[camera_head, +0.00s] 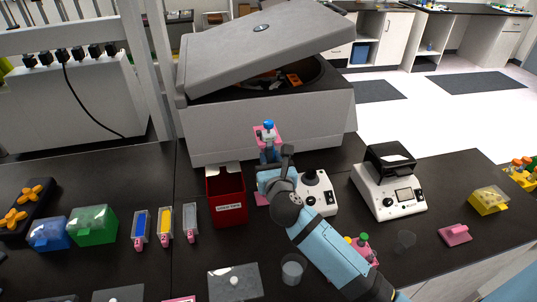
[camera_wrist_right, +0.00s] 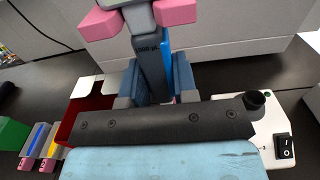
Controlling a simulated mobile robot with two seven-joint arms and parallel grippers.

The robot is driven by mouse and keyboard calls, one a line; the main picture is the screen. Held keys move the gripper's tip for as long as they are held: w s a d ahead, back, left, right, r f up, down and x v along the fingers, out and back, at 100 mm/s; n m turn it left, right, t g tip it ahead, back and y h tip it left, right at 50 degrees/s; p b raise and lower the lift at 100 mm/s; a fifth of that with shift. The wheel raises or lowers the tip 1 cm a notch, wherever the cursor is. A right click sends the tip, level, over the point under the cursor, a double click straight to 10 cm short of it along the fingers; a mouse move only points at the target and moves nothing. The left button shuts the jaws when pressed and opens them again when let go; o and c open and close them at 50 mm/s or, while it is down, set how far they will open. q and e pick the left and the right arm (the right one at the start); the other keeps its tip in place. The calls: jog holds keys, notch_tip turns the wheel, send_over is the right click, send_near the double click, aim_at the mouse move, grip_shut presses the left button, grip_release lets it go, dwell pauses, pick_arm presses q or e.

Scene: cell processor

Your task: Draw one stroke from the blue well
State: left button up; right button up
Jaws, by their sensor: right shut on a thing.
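My right gripper (camera_head: 269,157) is shut on an upright pipette (camera_head: 267,132) with pink parts and a blue top. The wrist view shows the gripper (camera_wrist_right: 157,88) with its blue fingers either side of the pipette's grey body (camera_wrist_right: 150,62), which carries a volume label. The pipette's lower end is hidden. The blue well (camera_head: 140,226) is a slim trough with a pink end, left of the red bin, beside a yellow and a grey one. The gripper is well to its right and apart from it. The blue well also shows in the wrist view (camera_wrist_right: 38,137). My left gripper is not in view.
A large grey centrifuge (camera_head: 262,115) with its lid raised stands behind the pipette. The red bin (camera_head: 227,200) is left of my right arm. White devices (camera_head: 388,192) stand to the right. Green (camera_head: 92,225) and blue (camera_head: 50,234) boxes are at left; a clear cup (camera_head: 293,268) is in front.

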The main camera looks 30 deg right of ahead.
jog(key=shift+r, duration=0.15)
jog(key=shift+r+p, duration=0.2)
jog(key=shift+p, duration=0.25)
jog(key=v, duration=0.9)
jog(key=shift+p, duration=0.4)
jog(key=shift+s, duration=0.1)
